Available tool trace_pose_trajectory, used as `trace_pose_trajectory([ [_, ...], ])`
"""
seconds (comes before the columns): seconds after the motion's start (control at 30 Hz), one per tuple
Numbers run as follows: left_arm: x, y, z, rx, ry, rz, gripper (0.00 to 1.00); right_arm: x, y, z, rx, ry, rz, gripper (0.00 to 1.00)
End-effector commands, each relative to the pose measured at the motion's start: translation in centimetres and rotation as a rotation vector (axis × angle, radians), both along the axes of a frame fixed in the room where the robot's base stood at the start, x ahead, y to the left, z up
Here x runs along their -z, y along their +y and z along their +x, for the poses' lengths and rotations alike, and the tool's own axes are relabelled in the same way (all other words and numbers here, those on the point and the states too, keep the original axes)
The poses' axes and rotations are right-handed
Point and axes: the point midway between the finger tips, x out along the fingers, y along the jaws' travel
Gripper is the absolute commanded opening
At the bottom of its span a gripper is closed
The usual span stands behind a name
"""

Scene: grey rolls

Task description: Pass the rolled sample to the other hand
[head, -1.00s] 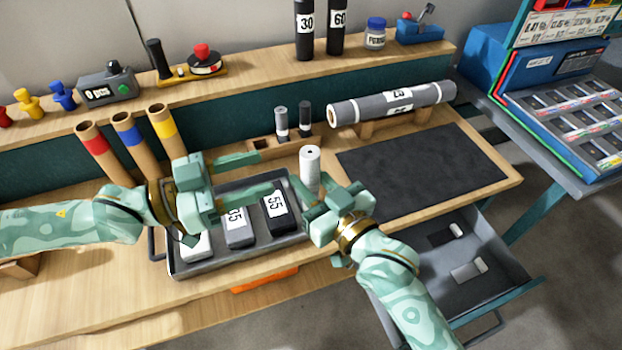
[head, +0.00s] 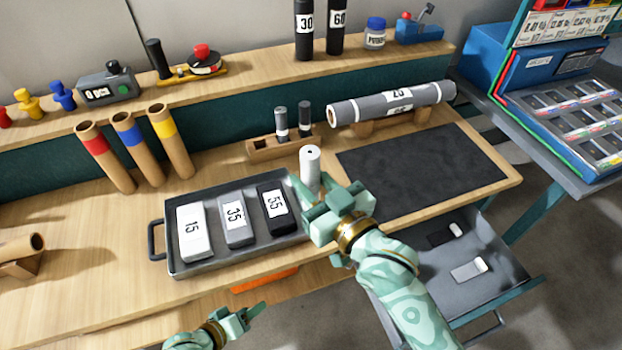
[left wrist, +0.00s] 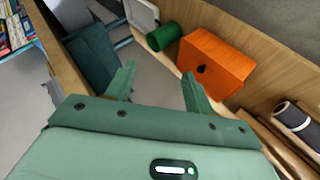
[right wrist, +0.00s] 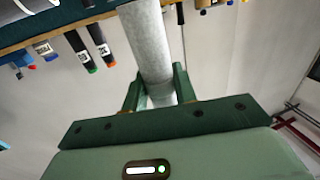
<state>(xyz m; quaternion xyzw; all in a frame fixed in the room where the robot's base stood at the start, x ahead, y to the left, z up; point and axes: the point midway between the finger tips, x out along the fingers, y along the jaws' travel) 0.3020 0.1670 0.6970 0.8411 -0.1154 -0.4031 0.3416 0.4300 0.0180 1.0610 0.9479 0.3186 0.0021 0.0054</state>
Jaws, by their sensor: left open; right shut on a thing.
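The rolled sample (head: 310,162) is a pale grey-white roll standing upright above the bench, behind the tray's right end. My right gripper (head: 311,190) is shut on its lower part. In the right wrist view the roll (right wrist: 148,45) runs up from between the fingers (right wrist: 160,95). Its lower end is partly hidden by the gripper. My left gripper (head: 256,312) is open and empty, low in front of the bench's front edge, well apart from the roll. In the left wrist view its fingers (left wrist: 158,85) are spread with nothing between them.
A grey tray (head: 172,250) holds three labelled blocks. A dark mat (head: 425,170) lies to the right, behind an open drawer (head: 500,270). A large grey roll (head: 390,102) rests on supports behind. An orange thing (head: 265,280) sits at the bench front; it shows in the left wrist view (left wrist: 215,62).

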Motion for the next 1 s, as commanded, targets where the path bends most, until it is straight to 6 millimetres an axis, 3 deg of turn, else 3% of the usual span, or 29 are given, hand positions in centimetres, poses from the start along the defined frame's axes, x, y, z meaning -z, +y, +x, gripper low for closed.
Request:
trace_pose_trajectory([
  [0.03,2.6,1.5,-1.2,0.018,0.012,0.119,0.53,0.0,0.0,0.0,0.000,-0.001,0.001,0.06],
  [0.1,5.9,3.8,-3.5,0.067,0.041,0.290,0.53,0.0,0.0,0.0,0.000,-0.001,0.001,0.06],
  [0.17,8.5,5.4,-6.1,0.120,0.084,0.416,0.53,0.0,0.0,0.0,0.000,-0.001,0.001,0.06],
  [0.3,13.0,8.0,-13.6,0.267,0.219,0.628,0.53,0.0,0.0,0.0,0.000,-0.001,0.001,0.06],
  [0.5,16.1,8.8,-23.2,0.475,0.388,0.762,0.53,0.0,0.0,0.0,0.000,-0.001,0.001,0.06],
  [0.6,16.6,8.7,-26.5,0.547,0.440,0.784,0.53,0.0,0.0,0.0,0.000,-0.001,0.001,0.06],
  [0.73,16.8,8.5,-28.6,0.598,0.473,0.794,0.53,0.0,0.0,0.0,0.000,-0.001,0.001,0.06],
  [1.0,16.9,8.5,-29.0,0.610,0.480,0.797,0.53,0.0,0.0,0.0,0.000,-0.001,0.001,0.06],
])
